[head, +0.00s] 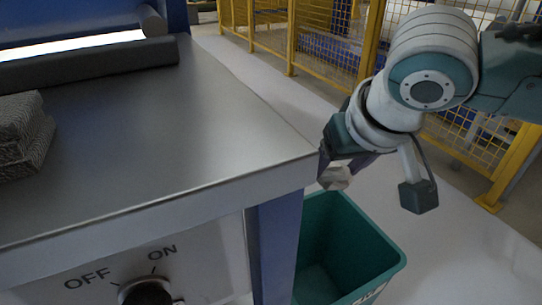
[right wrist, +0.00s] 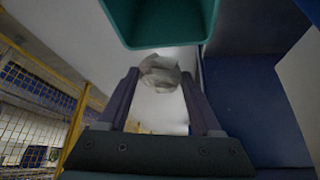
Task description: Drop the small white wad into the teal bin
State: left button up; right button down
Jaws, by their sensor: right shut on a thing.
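The small white wad (head: 335,178) is held in my right gripper (head: 345,165), beside the table's right corner in the head view. In the right wrist view the wad (right wrist: 160,73) sits between the two fingertips of the right gripper (right wrist: 158,82). The teal bin (head: 350,245) stands on the floor below, right of the table, and looks empty where its inside shows. The wad appears above the bin's far rim in the head view. The bin's rim (right wrist: 160,42) also shows at the top of the right wrist view. My left gripper is not in view.
A metal-topped table (head: 170,130) fills the left, with its edge close to my right gripper. A grey patterned stack (head: 22,135) lies on it. An OFF/ON knob (head: 146,293) is on its front. Yellow mesh fencing (head: 330,35) stands behind. Floor right of the bin is clear.

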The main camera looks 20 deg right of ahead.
pick_arm(q)
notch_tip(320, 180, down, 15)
jog(key=b, duration=1.3)
pick_arm(e)
notch_tip(320, 180, down, 16)
jog(key=d, duration=0.2)
jog(key=shift+s, duration=0.45)
jog(key=shift+d+f, duration=0.1)
grip_release()
pick_arm(q)
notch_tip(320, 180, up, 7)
jog(key=p, duration=0.7)
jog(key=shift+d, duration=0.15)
pick_arm(e)
jog(key=v, duration=1)
